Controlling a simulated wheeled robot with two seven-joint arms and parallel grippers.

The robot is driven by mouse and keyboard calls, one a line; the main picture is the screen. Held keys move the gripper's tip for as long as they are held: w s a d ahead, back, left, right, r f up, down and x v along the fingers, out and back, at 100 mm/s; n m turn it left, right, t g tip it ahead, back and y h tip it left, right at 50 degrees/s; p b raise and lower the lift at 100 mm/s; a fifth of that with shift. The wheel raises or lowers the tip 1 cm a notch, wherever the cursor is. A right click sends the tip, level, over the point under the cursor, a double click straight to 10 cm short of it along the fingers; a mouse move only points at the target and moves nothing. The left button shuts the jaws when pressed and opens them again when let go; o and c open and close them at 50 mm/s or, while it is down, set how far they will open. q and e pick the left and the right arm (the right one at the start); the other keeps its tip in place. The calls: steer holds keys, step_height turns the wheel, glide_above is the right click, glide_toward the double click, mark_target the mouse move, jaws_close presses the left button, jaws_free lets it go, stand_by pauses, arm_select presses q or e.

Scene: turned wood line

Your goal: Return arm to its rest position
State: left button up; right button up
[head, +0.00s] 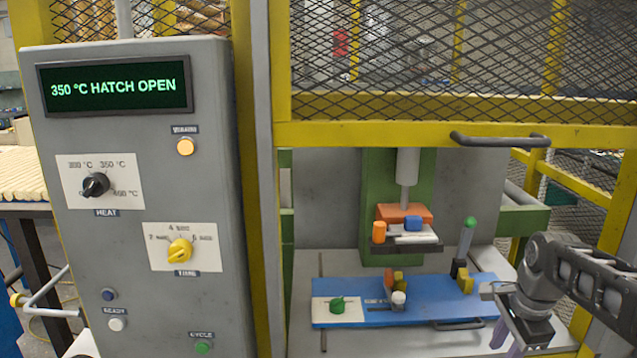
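My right gripper (512,335) comes in from the right edge in the head view. It hangs near the right end of a blue board (385,316) inside the open hatch of a press. Its fingers point down, and the frame does not show clearly whether they are apart. I see nothing held in it. My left gripper is not in view.
A grey control panel (150,230) on the left reads "350 °C HATCH OPEN". The raised yellow hatch (400,134) has a dark handle (500,140). A lever with a green tip (467,238) stands behind.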

steer(key=a+f+n+y, duration=0.1)
steer(key=a+f+n, duration=0.2)
steer(key=a+f, duration=0.35)
steer(key=a+f+n, duration=0.2)
steer(key=a+f, duration=0.1)
steer(key=f, duration=0.6)
steer(key=a+f+n+y, duration=0.1)
steer(key=a+f+n, duration=0.2)
steer(key=a+f, duration=0.35)
steer(key=s+a+f+n+y, duration=0.1)
steer(key=s+a+f+n, duration=0.3)
steer(key=s+a+f, duration=0.3)
steer(key=s+a+f+n+g+y, duration=0.1)
steer(key=s+a+f+n, duration=0.3)
steer(key=s, duration=1.1)
steer(key=a+f, duration=0.3)
steer(key=f, duration=0.3)
steer(key=shift+s+f+g, duration=0.3)
steer(key=shift+s+f, duration=0.05)
steer(key=shift+s, duration=0.05)
